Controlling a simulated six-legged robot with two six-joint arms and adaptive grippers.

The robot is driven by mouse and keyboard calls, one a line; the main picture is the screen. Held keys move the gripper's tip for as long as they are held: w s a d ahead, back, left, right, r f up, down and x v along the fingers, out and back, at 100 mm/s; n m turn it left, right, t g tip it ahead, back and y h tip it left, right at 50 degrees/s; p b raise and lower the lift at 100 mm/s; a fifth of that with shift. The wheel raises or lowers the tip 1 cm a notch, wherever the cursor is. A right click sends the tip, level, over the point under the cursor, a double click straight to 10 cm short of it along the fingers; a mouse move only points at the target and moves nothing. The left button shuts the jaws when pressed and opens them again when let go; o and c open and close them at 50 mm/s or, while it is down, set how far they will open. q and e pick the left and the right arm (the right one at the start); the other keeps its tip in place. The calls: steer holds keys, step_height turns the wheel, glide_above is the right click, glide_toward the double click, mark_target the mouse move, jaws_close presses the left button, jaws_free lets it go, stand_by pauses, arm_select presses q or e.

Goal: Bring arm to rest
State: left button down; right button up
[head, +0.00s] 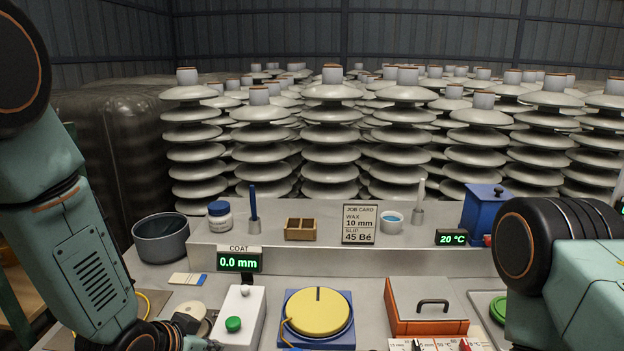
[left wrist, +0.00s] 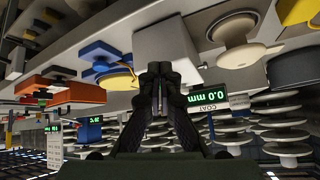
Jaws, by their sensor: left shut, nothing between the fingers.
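My left arm (head: 85,240) comes in from the left and bends down to the front left of the bench. Its gripper is out of the head view's sight. In the left wrist view my left gripper (left wrist: 160,85) is shut and empty, its fingers together. A white box (left wrist: 170,55) shows behind the fingers there, and the scene appears upside down. I cannot tell the gap between fingers and box. My right arm (head: 570,260) stands at the right edge; its gripper is out of view.
The bench holds a white box with a green button (head: 233,324), a yellow disc (head: 318,312) on a blue base, an orange box (head: 425,305) and a grey bowl (head: 161,238). A COAT display (head: 239,262) reads 0.0 mm. Insulator stacks (head: 331,140) stand behind.

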arm_select(q)
steer(key=s+a+f+n+g+y+b, duration=0.1)
steer(key=s+f+n+g, duration=0.1)
steer(key=s+f, duration=0.5)
steer(key=s+a+f+n+g+y+b, duration=0.1)
steer(key=s+a+f+n+g, duration=0.1)
steer(key=s+f, duration=0.5)
steer(key=s+a+f+n+g+b, duration=0.1)
steer(key=s+f, duration=0.6)
steer(key=s, duration=0.9)
steer(key=n+g+b, duration=0.1)
steer(key=g, duration=0.1)
steer(key=shift+s+a+f+g+y, duration=0.15)
steer(key=shift+s+f+g+y, duration=0.25)
